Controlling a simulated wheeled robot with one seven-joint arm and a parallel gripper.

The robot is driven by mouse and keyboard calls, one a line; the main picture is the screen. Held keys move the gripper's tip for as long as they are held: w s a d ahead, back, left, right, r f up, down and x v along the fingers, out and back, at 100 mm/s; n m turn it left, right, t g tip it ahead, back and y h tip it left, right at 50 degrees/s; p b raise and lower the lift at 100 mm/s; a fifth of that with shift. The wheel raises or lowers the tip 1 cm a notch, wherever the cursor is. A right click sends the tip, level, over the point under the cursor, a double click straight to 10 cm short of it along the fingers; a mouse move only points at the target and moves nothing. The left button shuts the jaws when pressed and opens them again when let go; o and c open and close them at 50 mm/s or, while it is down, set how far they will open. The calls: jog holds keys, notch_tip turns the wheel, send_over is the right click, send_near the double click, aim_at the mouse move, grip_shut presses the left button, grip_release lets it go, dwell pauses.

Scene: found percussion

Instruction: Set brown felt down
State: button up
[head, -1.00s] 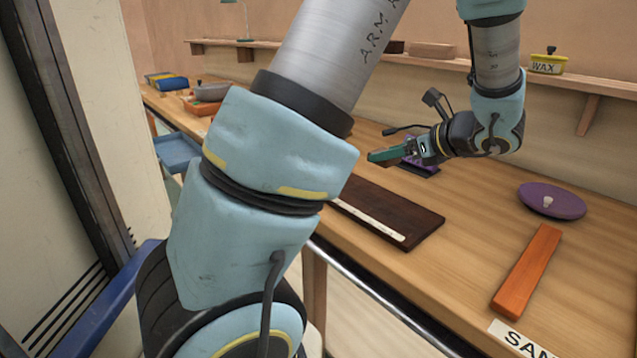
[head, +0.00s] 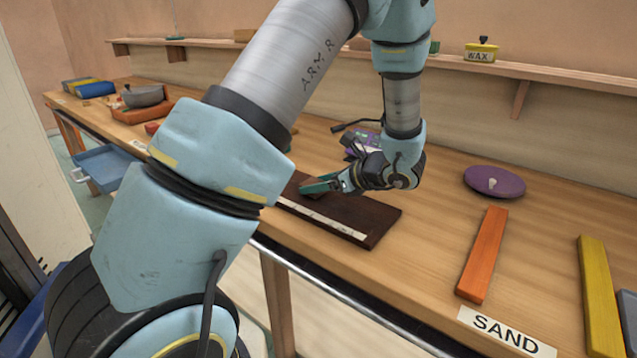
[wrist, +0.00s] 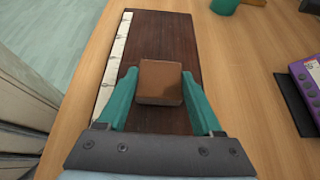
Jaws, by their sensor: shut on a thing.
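The brown felt (wrist: 161,82) is a small brown block between the two green fingers of my gripper (wrist: 161,88) in the wrist view. My gripper is shut on it. Below it is a dark brown board (wrist: 185,40) with a pale strip (wrist: 112,70) along its left edge. In the head view my gripper (head: 318,186) is low over the dark board (head: 365,215), and the felt is hard to make out there. I cannot tell whether the felt touches the board.
A purple disc (head: 494,181), an orange bar (head: 483,255) and a yellow bar (head: 599,295) lie to the right. A purple device (wrist: 308,80) is right of the board. A "SAND" label (head: 507,331) is at the bench front. A shelf with a wax tin (head: 481,51) runs behind.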

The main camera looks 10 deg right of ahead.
jog(key=shift+f, duration=0.25)
jog(key=shift+f, duration=0.15)
jog(key=o, duration=1.4)
jog(key=shift+o, duration=0.2)
